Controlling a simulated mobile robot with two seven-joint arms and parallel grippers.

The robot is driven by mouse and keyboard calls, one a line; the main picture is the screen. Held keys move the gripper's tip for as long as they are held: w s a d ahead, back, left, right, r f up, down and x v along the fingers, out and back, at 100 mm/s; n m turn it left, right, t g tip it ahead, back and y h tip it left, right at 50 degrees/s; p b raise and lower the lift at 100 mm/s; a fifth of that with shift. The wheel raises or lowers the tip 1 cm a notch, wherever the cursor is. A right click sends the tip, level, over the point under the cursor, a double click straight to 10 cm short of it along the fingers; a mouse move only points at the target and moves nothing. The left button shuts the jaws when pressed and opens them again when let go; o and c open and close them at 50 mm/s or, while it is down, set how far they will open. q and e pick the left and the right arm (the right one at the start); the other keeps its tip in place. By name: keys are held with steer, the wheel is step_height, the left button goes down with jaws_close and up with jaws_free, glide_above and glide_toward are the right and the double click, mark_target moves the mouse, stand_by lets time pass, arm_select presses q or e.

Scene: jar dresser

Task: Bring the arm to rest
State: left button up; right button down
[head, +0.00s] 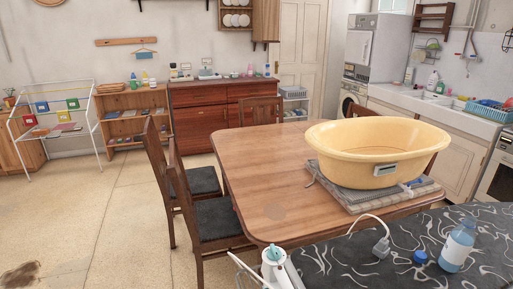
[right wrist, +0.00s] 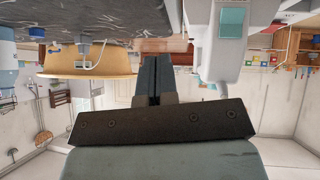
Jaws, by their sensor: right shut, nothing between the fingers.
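My right gripper (right wrist: 152,78) shows in the right wrist view, which is upside down. Its two dark fingers are together with nothing between them. They appear near a white appliance with a teal panel (right wrist: 233,24); I cannot tell the exact gap. The yellow basin (right wrist: 105,62) is farther off behind the fingers. Neither of my arms shows in the head view, and my left gripper is in no view.
In the head view, a dark patterned surface (head: 405,262) in front holds a bottle (head: 458,246), blue cap (head: 420,257) and plug (head: 381,247). A white-and-teal appliance (head: 273,268) is nearby. The left floor is mostly clear.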

steer(key=s+d+f+m+g, duration=0.1)
steer(key=s+d+f+g, duration=0.15)
steer(key=s, duration=0.35)
steer(key=s+d+f+m+g, duration=0.1)
steer(key=s+d+f+g, duration=0.1)
steer(key=s+d+g, duration=0.3)
steer(key=w+a+f+n+t+y+p, duration=0.1)
steer(key=w+a+f+t+y+p, duration=0.1)
steer(key=w+a+t+p, duration=0.2)
steer(key=a+t+p, duration=0.3)
steer(key=t+p, duration=0.2)
steer(key=p, duration=0.1)
steer(key=shift+w+a+f, duration=0.35)
steer(key=shift+w+a, duration=0.05)
stand_by(1.2)
